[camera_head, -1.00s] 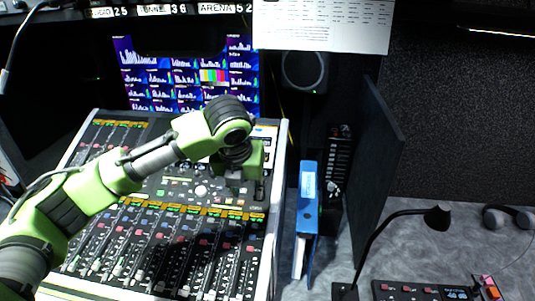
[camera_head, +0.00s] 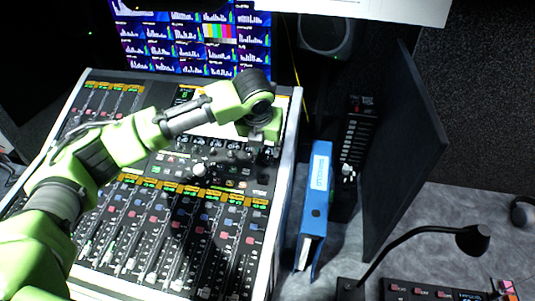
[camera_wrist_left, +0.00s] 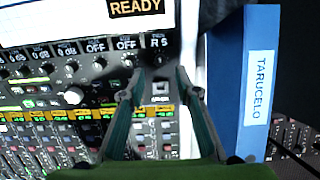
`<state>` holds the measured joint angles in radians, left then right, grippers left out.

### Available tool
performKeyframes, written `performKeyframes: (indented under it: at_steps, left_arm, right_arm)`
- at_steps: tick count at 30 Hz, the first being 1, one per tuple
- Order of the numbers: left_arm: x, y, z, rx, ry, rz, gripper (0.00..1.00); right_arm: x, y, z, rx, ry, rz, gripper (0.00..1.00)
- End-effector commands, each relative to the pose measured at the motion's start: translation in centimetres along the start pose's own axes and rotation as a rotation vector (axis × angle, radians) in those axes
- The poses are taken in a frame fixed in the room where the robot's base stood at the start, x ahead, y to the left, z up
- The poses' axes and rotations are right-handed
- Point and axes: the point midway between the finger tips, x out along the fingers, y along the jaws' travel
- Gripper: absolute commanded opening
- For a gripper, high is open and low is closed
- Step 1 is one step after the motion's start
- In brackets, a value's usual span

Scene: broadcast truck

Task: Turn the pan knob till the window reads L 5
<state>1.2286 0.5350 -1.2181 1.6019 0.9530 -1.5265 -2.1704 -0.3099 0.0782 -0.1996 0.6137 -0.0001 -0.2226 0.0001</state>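The mixing console (camera_head: 289,180) lies below the monitors, and its upper right corner is under my left gripper (camera_head: 262,143). In the left wrist view a row of small black windows runs along the top of the knobs. The rightmost window (camera_wrist_left: 159,41) reads R and a character like 5 or S. A dark pan knob (camera_wrist_left: 163,56) sits just under it, partly in shadow. My left gripper (camera_wrist_left: 160,75) is open, its two fingers apart below this window, with nothing seen held between them. Whether the fingertips touch the knob I cannot tell. My right gripper is not in view.
A blue binder (camera_head: 315,207) labelled TARUCELO stands close to the console's right side; it also shows in the left wrist view (camera_wrist_left: 226,90). A screen (camera_wrist_left: 88,18) reads READY.

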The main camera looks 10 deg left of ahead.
Motion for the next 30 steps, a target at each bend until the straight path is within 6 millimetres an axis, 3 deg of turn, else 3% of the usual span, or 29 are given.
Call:
performKeyframes:
  at_steps: [3,9,22,26,30]
  left_arm:
    - [2.4,-0.1,-0.1,-0.001,0.003,0.0,0.3]
    - [5.2,-0.1,0.0,0.0,0.0,-0.001,0.3]
    - [6.3,0.0,0.0,0.001,-0.002,-0.001,0.3]
    - [6.3,0.0,0.0,0.001,-0.001,-0.001,0.0]
    - [6.3,0.0,0.0,0.001,-0.001,-0.001,0.0]
  right_arm:
    - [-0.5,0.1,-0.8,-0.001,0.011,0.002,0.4]
    - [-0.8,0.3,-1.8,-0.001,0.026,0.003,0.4]
    - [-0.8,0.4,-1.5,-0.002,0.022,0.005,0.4]
    - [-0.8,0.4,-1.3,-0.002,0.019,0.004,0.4]
    - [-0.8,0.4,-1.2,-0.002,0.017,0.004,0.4]
